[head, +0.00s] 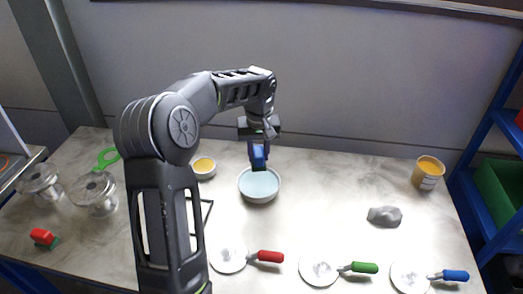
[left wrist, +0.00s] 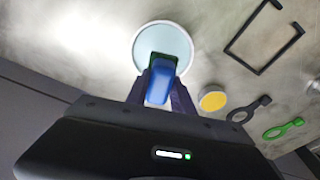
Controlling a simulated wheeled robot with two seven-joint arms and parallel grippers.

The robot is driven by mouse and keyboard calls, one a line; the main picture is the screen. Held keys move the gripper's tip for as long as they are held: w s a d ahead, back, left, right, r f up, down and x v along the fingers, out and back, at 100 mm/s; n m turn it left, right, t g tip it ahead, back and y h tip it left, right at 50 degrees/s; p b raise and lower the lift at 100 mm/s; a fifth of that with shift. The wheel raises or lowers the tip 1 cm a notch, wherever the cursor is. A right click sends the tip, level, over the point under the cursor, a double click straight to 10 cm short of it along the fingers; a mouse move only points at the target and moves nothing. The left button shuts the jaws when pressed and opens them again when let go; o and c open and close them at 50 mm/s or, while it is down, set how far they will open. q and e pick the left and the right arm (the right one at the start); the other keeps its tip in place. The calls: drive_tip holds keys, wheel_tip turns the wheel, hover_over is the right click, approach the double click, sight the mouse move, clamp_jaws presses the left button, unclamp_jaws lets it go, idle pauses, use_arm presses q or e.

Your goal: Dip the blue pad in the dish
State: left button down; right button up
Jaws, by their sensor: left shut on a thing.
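My left gripper (head: 258,141) is shut on the blue pad (head: 259,155) and holds it upright over the dish (head: 259,185). The dish is a white round bowl with pale blue content. In the left wrist view, the blue pad (left wrist: 160,82) sits between the fingers of my left gripper (left wrist: 161,95), in front of the dish (left wrist: 163,44); a dark green lower part of the pad shows against the pale content. I cannot tell whether the pad touches the content. My right gripper is not in view.
A bowl with yellow content (head: 204,167) stands left of the dish. Flanged glass vessels (head: 95,193) and a red-handled pad (head: 43,237) are at the left. White discs with red (head: 269,256), green and blue handles line the front. A grey lump (head: 385,216) and an orange cup (head: 427,173) are right.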

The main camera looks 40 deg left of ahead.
sight(259, 162)
use_arm(q)
drive_tip(key=shift+f, duration=0.15)
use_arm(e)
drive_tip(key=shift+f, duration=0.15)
